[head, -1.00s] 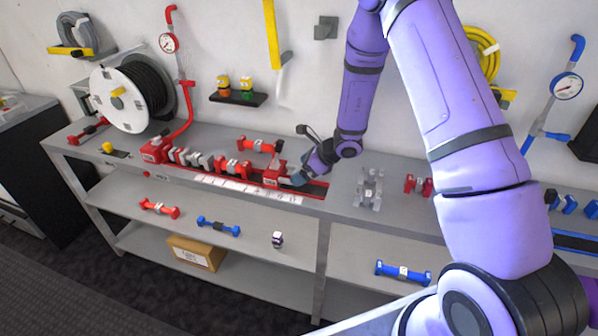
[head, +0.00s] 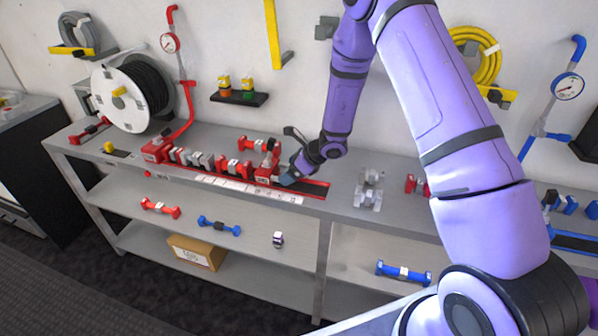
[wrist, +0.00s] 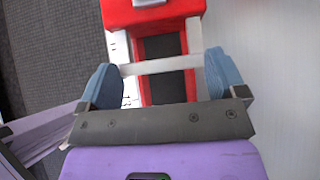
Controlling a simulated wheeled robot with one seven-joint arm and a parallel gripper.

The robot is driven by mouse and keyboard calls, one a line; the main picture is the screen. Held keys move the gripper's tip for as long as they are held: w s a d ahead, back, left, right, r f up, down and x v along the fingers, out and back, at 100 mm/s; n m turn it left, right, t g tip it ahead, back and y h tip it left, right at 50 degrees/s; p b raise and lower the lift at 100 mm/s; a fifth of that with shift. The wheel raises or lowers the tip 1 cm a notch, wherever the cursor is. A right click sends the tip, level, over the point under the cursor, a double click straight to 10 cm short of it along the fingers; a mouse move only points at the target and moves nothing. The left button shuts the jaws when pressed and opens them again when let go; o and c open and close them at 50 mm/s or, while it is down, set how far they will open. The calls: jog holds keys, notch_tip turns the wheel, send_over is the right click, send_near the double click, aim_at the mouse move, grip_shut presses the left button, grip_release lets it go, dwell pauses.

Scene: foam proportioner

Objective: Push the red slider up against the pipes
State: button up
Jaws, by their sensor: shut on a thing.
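The red slider (head: 266,173) sits in the red rail on the bench, at the right end of the row of pipes. In the wrist view the red slider (wrist: 152,12) is at the top, with a pale bar across its near side. My gripper (head: 288,178) is at the slider's right end. In the wrist view the blue fingers of my gripper (wrist: 165,72) are at the two ends of the pale bar. The red and grey pipes (head: 207,160) lie in a row left of the slider. The slider is very close to the last pipe; I cannot tell whether they touch.
A white scale strip (head: 245,188) runs along the rail's front. A loose red pipe (head: 258,145) lies behind the rail. A grey fixture (head: 369,188) stands to the right. The black rail bed (head: 312,189) right of my gripper is clear.

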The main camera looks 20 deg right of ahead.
aim_at(265, 165)
jog(key=w+a, duration=0.1)
jog(key=a, duration=0.1)
jog(key=w+a, duration=0.3)
jog(key=a, duration=0.1)
jog(key=shift+w, duration=0.2)
jog(key=shift+w+a+r, duration=0.15)
jog(key=shift+a+r, duration=0.05)
jog(key=shift+a, duration=0.1)
jog(key=o, duration=1)
jog(key=shift+w+a+f, duration=0.1)
jog(key=shift+a+f, duration=0.05)
jog(key=shift+d+r, duration=0.25)
jog(key=shift+d, duration=0.1)
jog(key=v, duration=1)
jog(key=shift+s, duration=0.2)
jog(key=shift+r, duration=0.1)
